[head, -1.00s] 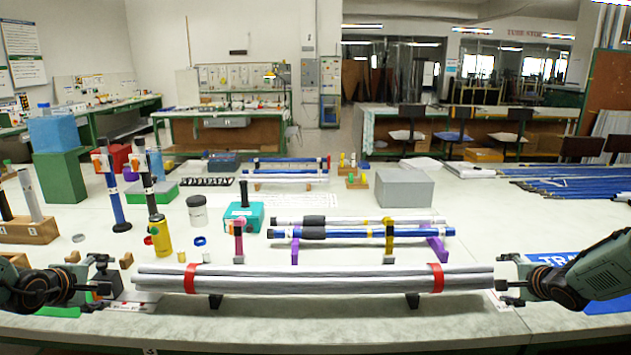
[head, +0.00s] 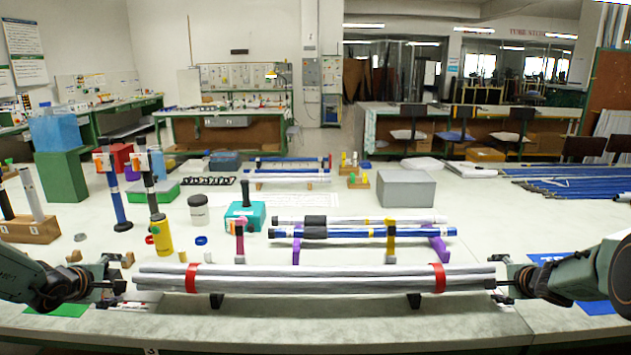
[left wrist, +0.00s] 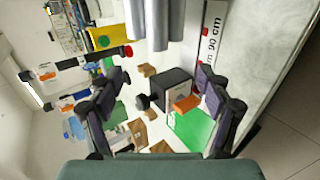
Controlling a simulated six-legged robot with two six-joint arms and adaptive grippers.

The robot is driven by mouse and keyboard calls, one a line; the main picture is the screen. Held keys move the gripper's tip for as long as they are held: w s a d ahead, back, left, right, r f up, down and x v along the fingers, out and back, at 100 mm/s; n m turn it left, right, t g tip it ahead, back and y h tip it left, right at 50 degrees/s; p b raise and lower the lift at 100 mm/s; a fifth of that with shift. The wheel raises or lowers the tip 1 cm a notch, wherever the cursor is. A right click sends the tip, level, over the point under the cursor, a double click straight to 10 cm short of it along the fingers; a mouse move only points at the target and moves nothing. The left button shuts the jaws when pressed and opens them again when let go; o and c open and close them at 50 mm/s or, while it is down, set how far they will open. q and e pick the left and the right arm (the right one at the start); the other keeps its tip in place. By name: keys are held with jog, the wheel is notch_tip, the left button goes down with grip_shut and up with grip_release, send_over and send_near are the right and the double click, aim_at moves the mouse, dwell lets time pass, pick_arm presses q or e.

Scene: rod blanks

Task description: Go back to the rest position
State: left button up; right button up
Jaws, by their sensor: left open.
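The bundle of long grey rods (head: 315,281) lies level across the front of the table on black supports (head: 414,300), with a red band (head: 191,278) near its left end and another (head: 438,278) near its right. My left gripper (head: 115,287) is just off the bundle's left end, open and empty. In the left wrist view its fingers (left wrist: 155,100) stand wide apart, and grey rod ends (left wrist: 163,22) show beyond them. My right gripper (head: 503,283) is by the bundle's right end; its fingers are too small to read.
Behind the bundle, blue and grey rods (head: 350,232) rest on a purple and yellow rack. A yellow cylinder (head: 161,236), a teal block (head: 257,216) and a wooden block with upright rods (head: 30,228) stand to the left.

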pick_arm(q)
jog(key=shift+x, duration=3.6)
jog(key=shift+w+d, duration=0.15)
jog(key=shift+d, duration=0.5)
